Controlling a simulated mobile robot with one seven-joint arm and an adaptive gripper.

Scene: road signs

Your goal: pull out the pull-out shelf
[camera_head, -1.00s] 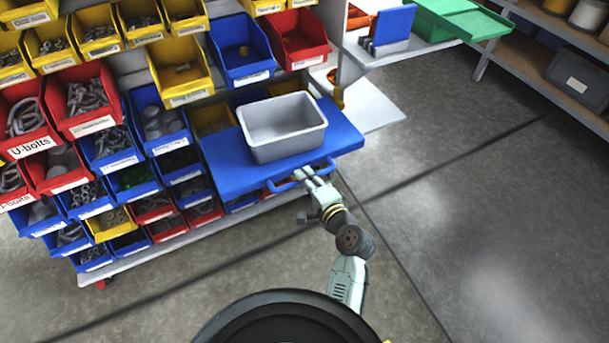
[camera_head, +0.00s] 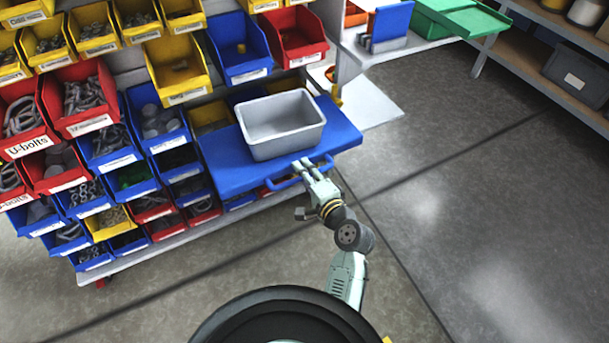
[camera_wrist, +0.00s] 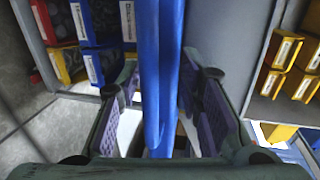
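The pull-out shelf (camera_head: 222,160) is a flat blue board sticking out from the rack, with a blue bar handle (camera_head: 285,184) along its front edge. A grey open bin (camera_head: 284,142) stands on it. My gripper (camera_head: 304,166) is at the handle, toward its right part. In the wrist view the blue shelf edge and handle (camera_wrist: 160,70) run upright between the two fingers of my gripper (camera_wrist: 170,120). The fingers are apart, with a gap seen beside the blue parts, so they stand around the handle without clear sign of clamping.
Red, blue and yellow bins of hardware, such as a U-bolts bin (camera_head: 28,118), fill the rack to the left of and below the shelf. A white side panel (camera_head: 372,106) is at its right. The grey floor (camera_head: 480,230) in front and right is clear.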

